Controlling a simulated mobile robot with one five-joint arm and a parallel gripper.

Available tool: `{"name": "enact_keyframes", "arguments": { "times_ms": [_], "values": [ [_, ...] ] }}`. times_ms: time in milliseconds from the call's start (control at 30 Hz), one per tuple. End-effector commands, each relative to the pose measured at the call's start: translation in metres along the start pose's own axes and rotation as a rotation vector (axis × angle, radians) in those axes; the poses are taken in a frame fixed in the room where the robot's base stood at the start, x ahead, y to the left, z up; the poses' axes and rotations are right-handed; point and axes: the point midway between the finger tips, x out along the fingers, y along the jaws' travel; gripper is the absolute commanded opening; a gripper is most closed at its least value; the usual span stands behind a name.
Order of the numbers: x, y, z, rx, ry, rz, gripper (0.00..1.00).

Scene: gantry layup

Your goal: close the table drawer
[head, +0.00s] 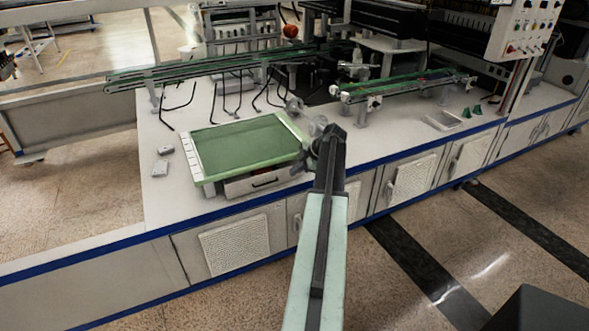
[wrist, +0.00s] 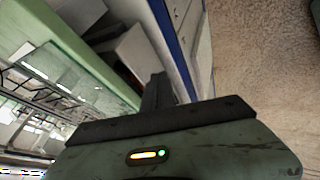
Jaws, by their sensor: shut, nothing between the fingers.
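The table drawer (head: 265,183) has a light grey front with a dark handle, under the small green-topped table (head: 245,144) in the head view. It stands partly out, with a strip of its inside and something dark and reddish showing behind its front. In the wrist view, a grey box-like part, probably the drawer (wrist: 128,58), lies beside the green table edge (wrist: 75,40). My gripper (head: 318,130) is at the right of the small table, to the right of the drawer. It is shut and empty; its dark fingers (wrist: 157,90) also show in the wrist view. Contact with the drawer cannot be told.
The small table stands on a long white workbench (head: 110,222) with a blue edge. Small grey blocks (head: 161,168) lie left of it. Green conveyor rails (head: 200,68) run behind. A shallow metal tray (head: 443,120) lies to the right. The floor in front is open.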

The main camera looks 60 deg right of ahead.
Motion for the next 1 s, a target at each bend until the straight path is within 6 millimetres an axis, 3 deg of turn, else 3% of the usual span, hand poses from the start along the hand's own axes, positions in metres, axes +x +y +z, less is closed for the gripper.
{"name": "enact_keyframes", "arguments": {
  "times_ms": [67, 200, 400, 567, 633, 700, 767, 867, 1000],
  "values": [
    [-0.005, -0.015, -0.005, -0.001, 0.001, -0.001, 0.00],
    [-0.051, -0.009, -0.007, 0.003, -0.001, 0.001, 0.00],
    [-0.098, -0.010, -0.006, 0.002, 0.000, 0.001, 0.00],
    [-0.107, -0.012, -0.004, -0.002, 0.001, 0.000, 0.00],
    [-0.106, -0.013, -0.004, 0.002, 0.001, -0.001, 0.14],
    [-0.105, -0.013, -0.004, 0.047, 0.001, 0.000, 0.16],
    [-0.105, -0.012, -0.003, 0.147, -0.002, 0.006, 0.16],
    [-0.105, -0.002, -0.008, 0.451, 0.021, 0.054, 0.16],
    [-0.110, 0.011, -0.032, 1.011, 0.153, 0.145, 0.16]
  ]
}}
